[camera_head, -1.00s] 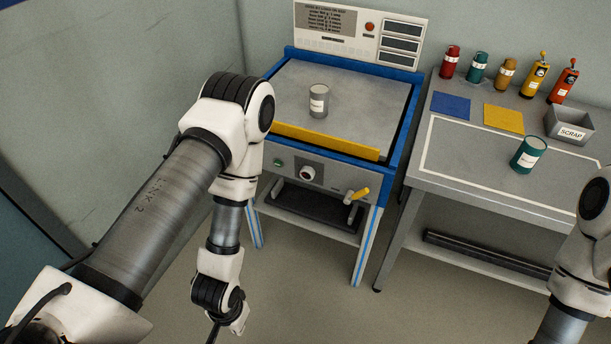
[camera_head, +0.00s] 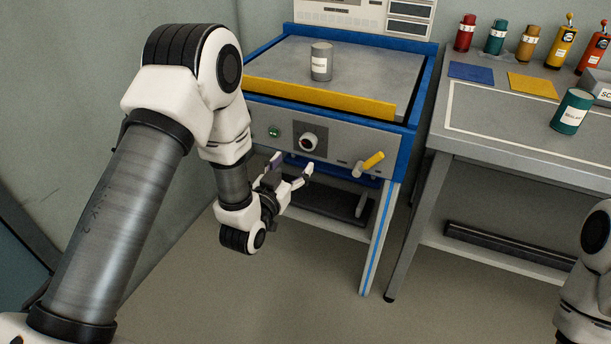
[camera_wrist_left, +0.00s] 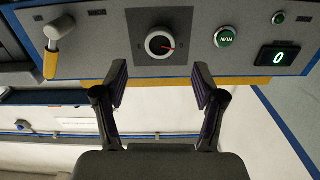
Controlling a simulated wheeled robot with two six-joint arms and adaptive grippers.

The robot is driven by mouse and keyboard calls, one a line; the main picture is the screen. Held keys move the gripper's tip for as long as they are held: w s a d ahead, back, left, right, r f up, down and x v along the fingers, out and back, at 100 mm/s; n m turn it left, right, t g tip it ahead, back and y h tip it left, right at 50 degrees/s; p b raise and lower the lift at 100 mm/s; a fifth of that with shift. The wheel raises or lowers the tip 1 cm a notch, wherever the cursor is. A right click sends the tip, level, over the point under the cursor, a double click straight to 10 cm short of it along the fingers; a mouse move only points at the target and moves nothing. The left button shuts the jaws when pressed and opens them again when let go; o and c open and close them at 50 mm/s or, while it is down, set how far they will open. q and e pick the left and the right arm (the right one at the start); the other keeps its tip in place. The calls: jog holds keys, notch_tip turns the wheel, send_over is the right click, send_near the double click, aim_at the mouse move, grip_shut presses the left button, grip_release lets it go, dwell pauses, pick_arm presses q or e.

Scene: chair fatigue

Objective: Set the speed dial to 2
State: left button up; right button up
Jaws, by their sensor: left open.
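The speed dial (camera_head: 308,142) is a round knob with a white ring on a dark plate on the machine's front panel (camera_head: 340,150). It also shows in the left wrist view (camera_wrist_left: 160,42), with a red pointer mark on its right side. Its numbers are too small to read. My left gripper (camera_head: 291,170) is open and empty, below and in front of the dial in the head view. In the left wrist view its two fingers (camera_wrist_left: 160,72) are spread to either side of the dial, apart from it. My right gripper is outside the view.
A green RUN button (camera_wrist_left: 224,37) and a display reading 0 (camera_wrist_left: 279,55) are beside the dial. A yellow-handled lever (camera_head: 371,162) sticks out of the panel. A grey can (camera_head: 321,62) stands on the machine top. A workbench (camera_head: 470,150) with several containers is at right.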

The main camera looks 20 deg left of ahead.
aim_at(307, 144)
pick_arm(q)
jog(key=w, duration=0.7)
jog(key=shift+w+d+r, duration=0.1)
jog(key=shift+w+r, duration=0.05)
jog(key=shift+w, duration=0.25)
jog(key=c, duration=1.1)
